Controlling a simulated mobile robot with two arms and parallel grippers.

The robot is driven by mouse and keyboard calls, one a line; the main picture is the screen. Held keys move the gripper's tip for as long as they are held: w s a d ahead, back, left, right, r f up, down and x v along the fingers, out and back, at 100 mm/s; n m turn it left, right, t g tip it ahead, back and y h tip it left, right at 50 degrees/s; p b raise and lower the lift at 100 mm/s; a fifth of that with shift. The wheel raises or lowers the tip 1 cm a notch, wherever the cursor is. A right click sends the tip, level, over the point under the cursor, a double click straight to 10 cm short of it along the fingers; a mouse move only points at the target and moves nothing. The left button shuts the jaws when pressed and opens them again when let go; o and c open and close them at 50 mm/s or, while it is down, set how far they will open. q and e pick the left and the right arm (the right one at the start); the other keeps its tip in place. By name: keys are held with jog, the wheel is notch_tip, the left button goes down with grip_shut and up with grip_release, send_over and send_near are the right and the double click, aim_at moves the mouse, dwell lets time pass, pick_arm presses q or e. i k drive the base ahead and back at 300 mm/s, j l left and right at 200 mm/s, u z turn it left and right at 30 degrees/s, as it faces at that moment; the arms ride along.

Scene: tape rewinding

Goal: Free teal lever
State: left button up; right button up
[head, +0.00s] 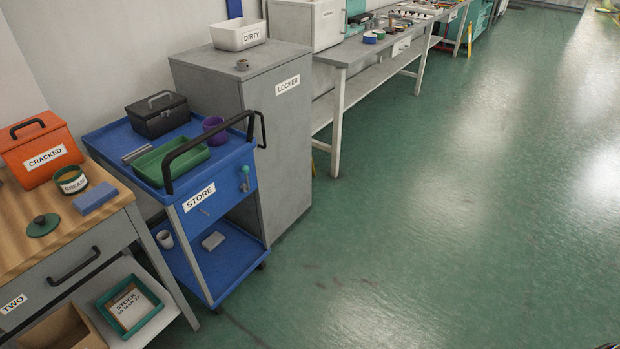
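A small teal lever (244,178) with a rounded top sits on the right end of the blue cart (222,246), just below the cart's black push handle. It stands roughly upright against the blue panel. It is small here, and I cannot tell how it is fixed or whether anything blocks it. Neither of my grippers can be made out. A small dark shape shows at the bottom right edge, too little of it to tell what it is.
The cart, labelled STORE, carries a green tray (172,160), a purple cup (213,127) and a black toolbox (157,114). A grey locker (287,135) stands behind it. A wooden-topped bench (90,222) is at left. The green floor (430,220) to the right is open.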

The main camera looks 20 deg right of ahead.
aim_at(245, 187)
jog(key=z, duration=0.2)
jog(key=i+l, duration=0.2)
jog(key=l, duration=0.2)
jog(key=i+l+u, duration=0.1)
jog(key=i+l, duration=0.15)
jog(key=l, duration=0.2)
jog(key=i+l, duration=0.2)
jog(key=l, duration=0.2)
jog(key=i+l+u, duration=0.1)
jog(key=l, duration=0.35)
jog(key=i+l, duration=0.3)
jog(key=l, duration=0.15)
jog(key=i+l, duration=0.2)
jog(key=l, duration=0.25)
jog(key=i+l+u, duration=0.1)
jog(key=l, duration=0.35)
jog(key=i+l, duration=0.25)
jog(key=l, duration=0.25)
jog(key=i+j+u, duration=0.05)
